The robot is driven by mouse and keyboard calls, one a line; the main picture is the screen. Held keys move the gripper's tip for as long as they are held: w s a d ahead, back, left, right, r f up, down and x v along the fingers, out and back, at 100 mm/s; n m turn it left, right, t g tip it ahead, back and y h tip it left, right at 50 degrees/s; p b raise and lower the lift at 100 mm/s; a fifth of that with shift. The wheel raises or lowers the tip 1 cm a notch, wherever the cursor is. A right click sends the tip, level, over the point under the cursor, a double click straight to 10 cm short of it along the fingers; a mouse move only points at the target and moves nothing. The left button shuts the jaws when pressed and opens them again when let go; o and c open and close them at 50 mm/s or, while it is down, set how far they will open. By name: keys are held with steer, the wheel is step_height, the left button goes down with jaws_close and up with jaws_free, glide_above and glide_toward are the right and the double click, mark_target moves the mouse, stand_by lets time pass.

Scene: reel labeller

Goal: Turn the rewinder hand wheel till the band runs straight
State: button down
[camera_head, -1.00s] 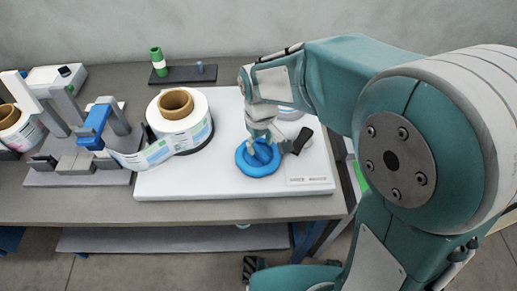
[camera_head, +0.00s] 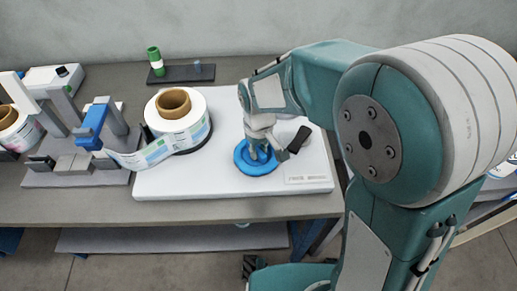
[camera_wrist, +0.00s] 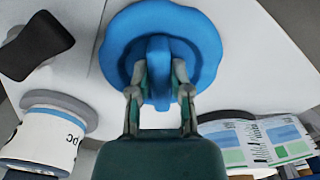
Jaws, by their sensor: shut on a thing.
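The blue rewinder hand wheel (camera_head: 256,170) lies flat on the white base plate (camera_head: 200,186). My gripper (camera_head: 258,150) comes down on it from above. In the wrist view the blue hand wheel (camera_wrist: 205,40) shows a raised bar across its middle, and my gripper (camera_wrist: 160,95) has its two fingers shut on either side of that bar. The label roll (camera_head: 193,104) with a brown core stands left of the wheel. The printed band (camera_head: 140,158) runs from it towards the labeller with the blue block (camera_head: 90,128) at the left, hanging in a slight curve.
A black handle (camera_head: 300,138) sits just right of my gripper. A green-and-white roll (camera_head: 155,60) stands on a dark tray (camera_head: 190,74) at the back. Another roll (camera_head: 14,130) is at the far left. The plate's front strip is clear.

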steer(key=shift+s+m, duration=0.15)
steer(key=shift+m, duration=1.25)
steer(key=c, duration=0.6)
jaws_free()
steer(key=shift+a, duration=0.1)
steer(key=shift+o, duration=0.2)
step_height(320, 180, up, 12)
